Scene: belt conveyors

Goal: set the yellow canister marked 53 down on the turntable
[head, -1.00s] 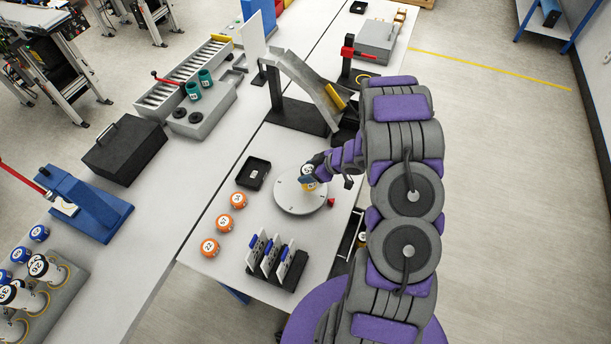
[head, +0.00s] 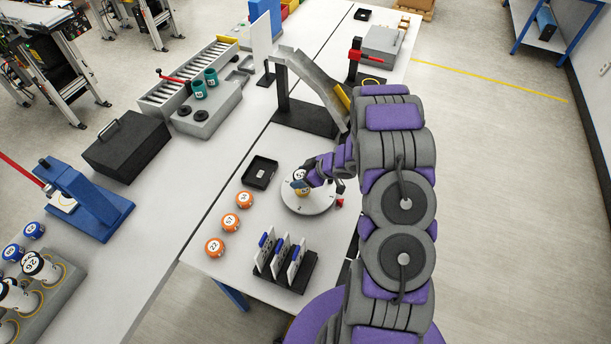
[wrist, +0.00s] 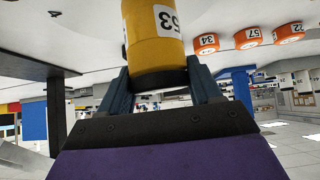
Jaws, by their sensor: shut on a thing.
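The yellow canister marked 53 (wrist: 155,45) is between the fingers of my gripper (wrist: 163,85) in the wrist view, its label facing partly right. In the head view my gripper (head: 306,182) is shut on the canister (head: 302,191) over the turntable (head: 318,206), a round pale grey disc with a small red part at its right edge. The canister's lower end appears at or just above the disc; I cannot tell whether it touches. My arm and gripper hide part of the canister and disc.
Orange pucks (head: 231,222) stand left of the turntable. A black tray (head: 260,172) lies behind them. A black rack with upright plates (head: 285,265) stands in front. A grey chute on a dark base (head: 305,117) rises behind. Bare table lies between pucks and turntable.

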